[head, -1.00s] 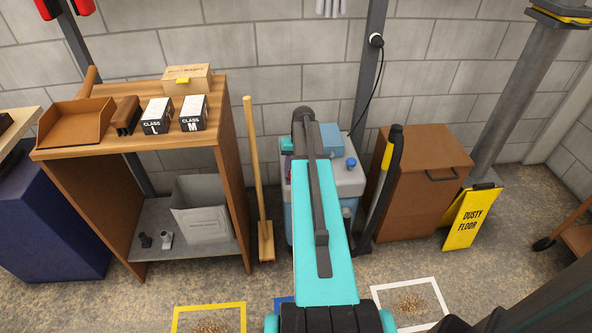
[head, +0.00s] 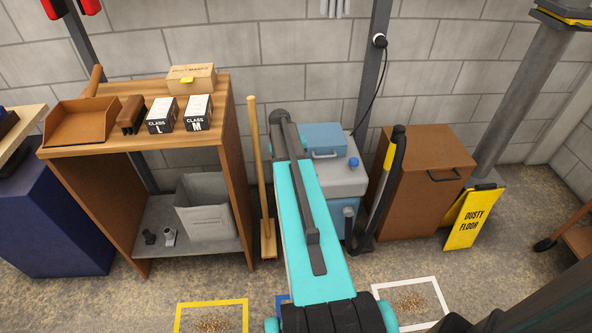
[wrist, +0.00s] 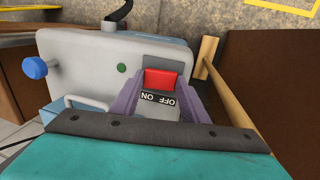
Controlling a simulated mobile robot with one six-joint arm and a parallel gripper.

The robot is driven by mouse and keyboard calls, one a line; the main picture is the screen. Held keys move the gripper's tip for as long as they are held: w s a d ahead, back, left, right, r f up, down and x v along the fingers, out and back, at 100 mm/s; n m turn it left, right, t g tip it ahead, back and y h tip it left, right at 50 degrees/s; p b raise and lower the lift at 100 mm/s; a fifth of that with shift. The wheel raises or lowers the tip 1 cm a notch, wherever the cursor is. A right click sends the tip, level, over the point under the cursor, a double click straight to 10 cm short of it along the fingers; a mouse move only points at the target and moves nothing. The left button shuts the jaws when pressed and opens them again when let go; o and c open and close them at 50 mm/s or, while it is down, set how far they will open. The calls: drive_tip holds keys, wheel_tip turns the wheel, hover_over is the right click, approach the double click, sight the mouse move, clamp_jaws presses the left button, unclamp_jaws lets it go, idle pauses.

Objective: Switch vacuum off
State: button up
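The vacuum (head: 345,180) is a grey-topped, blue-bodied machine against the wall, with a blue knob (head: 353,163) on top. In the wrist view its grey panel (wrist: 80,65) carries a red rocker switch (wrist: 161,79) with an ON/OFF label (wrist: 158,99), upside down in the picture. A small green round spot (wrist: 121,69) is beside the switch. My gripper (wrist: 162,84) has its two purple-grey fingers apart, one on each side of the switch, with nothing clearly held. Whether they touch the panel cannot be told. My arm hides the gripper in the head view.
A wooden broom (head: 257,180) stands close left of my arm, beside a wooden shelf (head: 140,140). A black and yellow wand (head: 383,185) and a brown cabinet (head: 430,180) stand right of the vacuum. A black cable (head: 372,95) runs to a wall plug. A yellow floor sign (head: 470,215) stands farther right.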

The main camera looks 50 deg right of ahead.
drive_tip(key=shift+o, duration=0.7)
drive_tip(key=shift+s, duration=0.1)
drive_tip(key=shift+r, duration=0.1)
drive_tip(key=shift+r, duration=0.15)
drive_tip(key=v, duration=1.3)
drive_tip(key=shift+r, duration=0.2)
